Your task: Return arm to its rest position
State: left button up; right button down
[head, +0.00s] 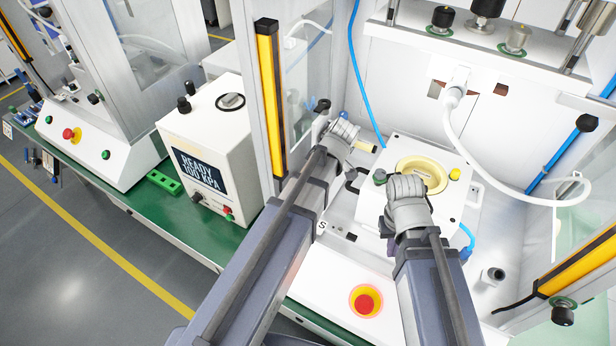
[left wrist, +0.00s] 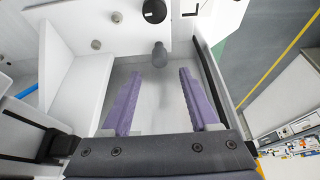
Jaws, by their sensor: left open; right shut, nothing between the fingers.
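My left arm (head: 318,160) reaches into the press at the left side of the white fixture block (head: 372,215). In the left wrist view my left gripper (left wrist: 158,76) is open, with two purple fingers apart and nothing held. A grey rounded knob (left wrist: 160,54) shows just beyond and between the fingertips, apart from both. My right arm (head: 432,275) reaches to the front of the fixture block. My right gripper (head: 389,224) is shut and empty, mostly hidden behind its own wrist. A pale yellow round seat (head: 422,172) sits on top of the block.
A yellow-black post (head: 269,95) stands close left of my left arm. A white control box (head: 212,150) reads READY 100 KPA. A red emergency button (head: 365,302) lies between my arms. A white hose (head: 470,160) and another yellow post (head: 585,262) are at right.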

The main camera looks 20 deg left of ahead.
pick_arm(q)
jog(key=s+d+m, duration=0.2)
jog(key=s+d+f+m+h, duration=0.1)
jog(key=s+d+m, duration=0.1)
jog(key=m, duration=0.1)
jog(key=s+d+f+m+b, duration=0.1)
jog(key=s+d+m, duration=0.1)
jog(key=m, duration=0.1)
jog(key=shift+d+h, duration=0.3)
jog(key=shift+d, duration=0.1)
pick_arm(e)
notch_tip(320, 180, down, 2)
jog(key=shift+f+b, duration=0.15)
jog(key=shift+b, duration=0.5)
pick_arm(q)
jog(key=s+d+f+m+g+h, duration=0.1)
jog(key=s+d+f+m, duration=0.1)
jog(key=s+d+m, duration=0.5)
jog(key=shift+s+d+m+h, duration=0.3)
jog(key=shift+s+m+h, duration=0.15)
jog(key=shift+m, duration=1.85)
